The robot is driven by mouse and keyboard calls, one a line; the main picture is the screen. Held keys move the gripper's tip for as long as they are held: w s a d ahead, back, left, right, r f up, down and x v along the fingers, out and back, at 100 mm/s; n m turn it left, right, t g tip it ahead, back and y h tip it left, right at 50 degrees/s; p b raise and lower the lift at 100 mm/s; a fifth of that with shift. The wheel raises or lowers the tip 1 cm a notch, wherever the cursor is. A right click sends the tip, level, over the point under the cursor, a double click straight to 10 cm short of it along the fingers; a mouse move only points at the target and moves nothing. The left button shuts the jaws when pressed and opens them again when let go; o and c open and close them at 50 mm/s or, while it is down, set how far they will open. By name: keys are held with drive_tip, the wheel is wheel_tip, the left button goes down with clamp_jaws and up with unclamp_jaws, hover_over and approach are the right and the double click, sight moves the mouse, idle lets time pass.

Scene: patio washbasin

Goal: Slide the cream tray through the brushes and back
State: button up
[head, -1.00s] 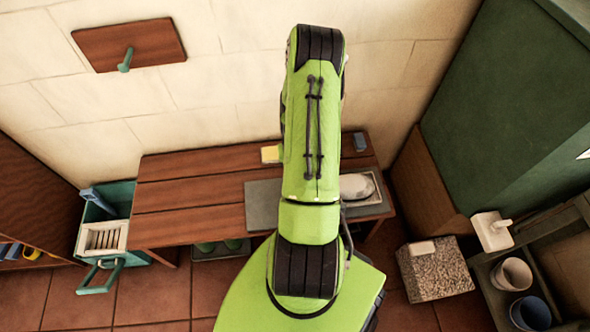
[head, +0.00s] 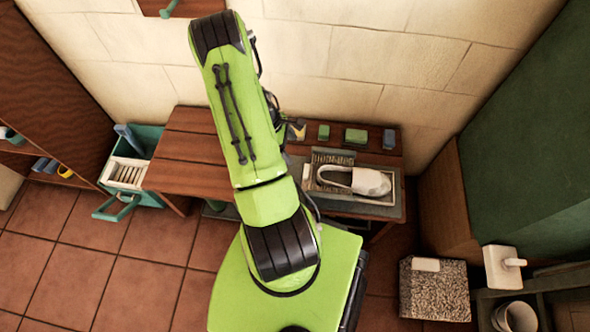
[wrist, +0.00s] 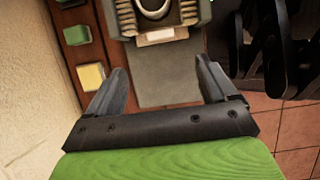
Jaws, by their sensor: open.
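The cream tray (head: 391,203) lies on a grey mat on the wooden bench, with a pale slip-on shoe (head: 371,183) on it. In the wrist view, the brushes (wrist: 125,18) flank the shoe's end at the top, and a cream tab (wrist: 161,37), seemingly the tray's near end, sticks out below. My gripper (wrist: 162,76) is open and empty, its fingers spread over the grey mat, short of the tab.
Green blocks (head: 356,136) and a yellow-topped block (wrist: 91,76) line the bench's back edge by the wall. A teal drawer bin (head: 125,172) stands left of the bench. A speckled block (head: 434,289) and a white dispenser (head: 501,267) stand at right.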

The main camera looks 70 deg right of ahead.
sight(307, 171)
drive_tip(key=b+x, duration=0.5)
drive_tip(key=x, duration=1)
drive_tip(key=shift+s+f, duration=0.2)
drive_tip(key=shift+f, duration=0.15)
drive_tip(key=shift+c, duration=0.3)
